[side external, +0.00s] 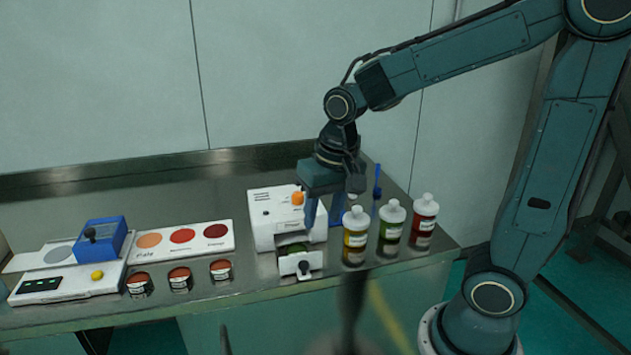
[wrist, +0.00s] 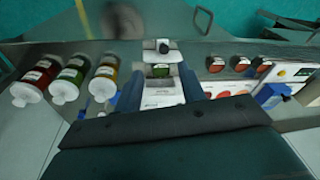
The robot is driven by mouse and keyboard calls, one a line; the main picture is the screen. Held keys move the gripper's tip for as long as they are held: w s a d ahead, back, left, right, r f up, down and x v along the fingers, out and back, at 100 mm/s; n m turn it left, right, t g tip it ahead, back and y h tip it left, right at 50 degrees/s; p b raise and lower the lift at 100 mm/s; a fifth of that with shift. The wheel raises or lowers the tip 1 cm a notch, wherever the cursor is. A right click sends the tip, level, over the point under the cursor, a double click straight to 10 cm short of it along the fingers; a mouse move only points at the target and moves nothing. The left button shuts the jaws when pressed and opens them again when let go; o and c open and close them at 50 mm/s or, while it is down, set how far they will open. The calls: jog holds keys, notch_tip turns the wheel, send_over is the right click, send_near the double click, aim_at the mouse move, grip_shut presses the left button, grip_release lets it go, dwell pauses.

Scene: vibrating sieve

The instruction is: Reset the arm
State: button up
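My gripper (side external: 323,222) points down at the right side of the white sieve machine (side external: 265,236). Its two blue fingers are apart, with nothing visibly held between them. In the wrist view the fingers of my gripper (wrist: 161,76) stand either side of the machine (wrist: 162,98) as seen from above. Whether they touch it cannot be told. The machine has an orange knob (side external: 297,198) and a front drawer (side external: 301,263) with something green behind it. My arm reaches in from the right, bent at the elbow.
Yellow (side external: 355,241), green (side external: 391,232) and red (side external: 424,226) bottles stand close to the right of my gripper. A thin blue item (side external: 377,186) stands behind them.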

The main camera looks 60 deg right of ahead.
jog(key=s+a+r+n+t, duration=0.1)
jog(key=s+r+n+t, duration=0.2)
jog(key=s, duration=0.8)
jog(key=shift+s+r+n+t, duration=0.25)
jog(key=shift+r+n+t, duration=0.05)
jog(key=shift+r+n, duration=1.25)
